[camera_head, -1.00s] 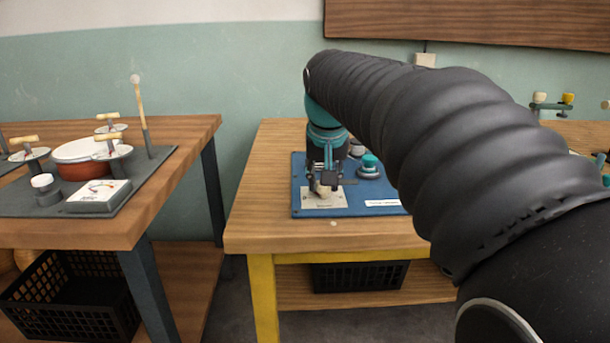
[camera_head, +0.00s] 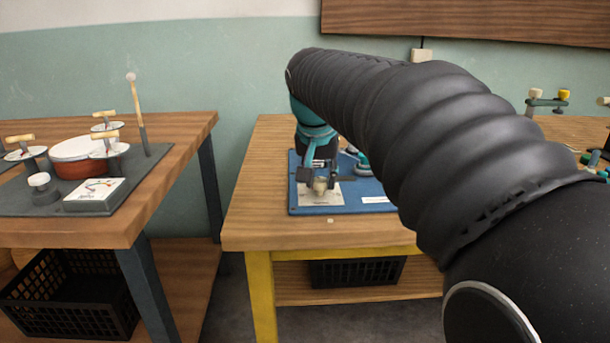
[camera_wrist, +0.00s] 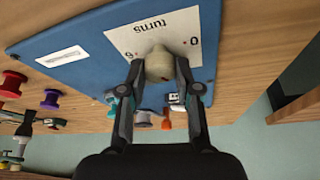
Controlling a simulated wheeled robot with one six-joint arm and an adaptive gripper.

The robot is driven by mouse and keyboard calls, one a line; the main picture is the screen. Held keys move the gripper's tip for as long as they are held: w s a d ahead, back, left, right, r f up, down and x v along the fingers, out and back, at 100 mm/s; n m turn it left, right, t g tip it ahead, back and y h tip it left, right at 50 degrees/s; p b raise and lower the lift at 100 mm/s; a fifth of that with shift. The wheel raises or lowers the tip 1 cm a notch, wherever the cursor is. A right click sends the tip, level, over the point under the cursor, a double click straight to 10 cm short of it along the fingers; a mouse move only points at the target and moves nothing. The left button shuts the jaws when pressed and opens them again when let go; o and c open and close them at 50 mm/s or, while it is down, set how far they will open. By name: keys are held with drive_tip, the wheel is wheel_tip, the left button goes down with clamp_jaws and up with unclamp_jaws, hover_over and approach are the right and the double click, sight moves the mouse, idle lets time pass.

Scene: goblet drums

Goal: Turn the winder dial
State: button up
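The winder dial (camera_head: 320,187) is a small cream knob on a pale plate (camera_head: 331,198), on the blue board (camera_head: 299,206) on the middle table. In the wrist view the dial (camera_wrist: 159,65) stands on the plate printed "turns", "0" and "6". My gripper (camera_head: 321,181) is over the plate with its fingers on either side of the dial. In the wrist view the fingers of my gripper (camera_wrist: 159,66) look closed against the dial's two sides.
A teal knob (camera_head: 363,164) stands on the board right of my gripper, partly behind my arm. A wooden table (camera_head: 170,135) with drum-like fittings stands at the left, across a gap. A black crate (camera_head: 357,271) is under the middle table.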

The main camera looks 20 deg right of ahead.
drive_tip(key=o, duration=0.4)
drive_tip(key=v, duration=1.2)
drive_tip(key=shift+w, duration=0.1)
